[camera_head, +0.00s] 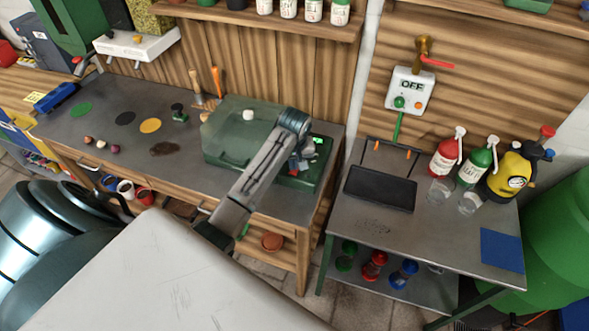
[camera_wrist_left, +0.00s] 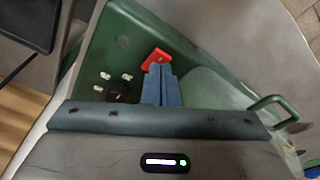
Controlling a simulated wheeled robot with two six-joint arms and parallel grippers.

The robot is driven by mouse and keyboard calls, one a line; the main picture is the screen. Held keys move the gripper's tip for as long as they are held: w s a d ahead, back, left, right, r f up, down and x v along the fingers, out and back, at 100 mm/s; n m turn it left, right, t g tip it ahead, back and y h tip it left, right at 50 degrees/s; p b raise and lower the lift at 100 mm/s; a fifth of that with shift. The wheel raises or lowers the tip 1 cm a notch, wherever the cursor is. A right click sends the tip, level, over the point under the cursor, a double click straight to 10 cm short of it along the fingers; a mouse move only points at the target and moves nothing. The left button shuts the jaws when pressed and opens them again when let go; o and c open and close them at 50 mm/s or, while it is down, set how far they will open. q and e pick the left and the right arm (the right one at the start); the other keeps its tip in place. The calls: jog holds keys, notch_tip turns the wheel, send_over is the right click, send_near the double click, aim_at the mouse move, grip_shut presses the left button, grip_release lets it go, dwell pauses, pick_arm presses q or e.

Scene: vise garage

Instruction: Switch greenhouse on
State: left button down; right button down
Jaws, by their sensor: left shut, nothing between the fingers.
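The greenhouse is a green box with a cloudy see-through lid (camera_head: 228,138) on the left workbench. Its green base (camera_wrist_left: 125,40) fills much of the left wrist view. A red switch (camera_wrist_left: 156,57) sits on its panel, beside a black knob (camera_wrist_left: 117,92) and several small pale fittings. My left gripper (camera_head: 302,162) is over the right end of the greenhouse, where a small lit green display (camera_head: 318,140) shows. Its blue fingers (camera_wrist_left: 159,70) are together and empty, with their tips at the red switch; whether they touch it I cannot tell. My right gripper is out of view.
A wall box (camera_head: 410,90) reading OFF has a red-handled tap above it. The right table holds a black tray (camera_head: 380,189), a red bottle (camera_head: 443,160), a green bottle (camera_head: 474,167) and a yellow sprayer (camera_head: 512,175). A gap separates the two tables.

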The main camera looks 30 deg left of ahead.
aim_at(293, 173)
pick_arm(q)
jog(key=shift+f, duration=0.8)
dwell(0.5)
jog(key=shift+r+p, duration=0.45)
jog(key=shift+r, duration=3.05)
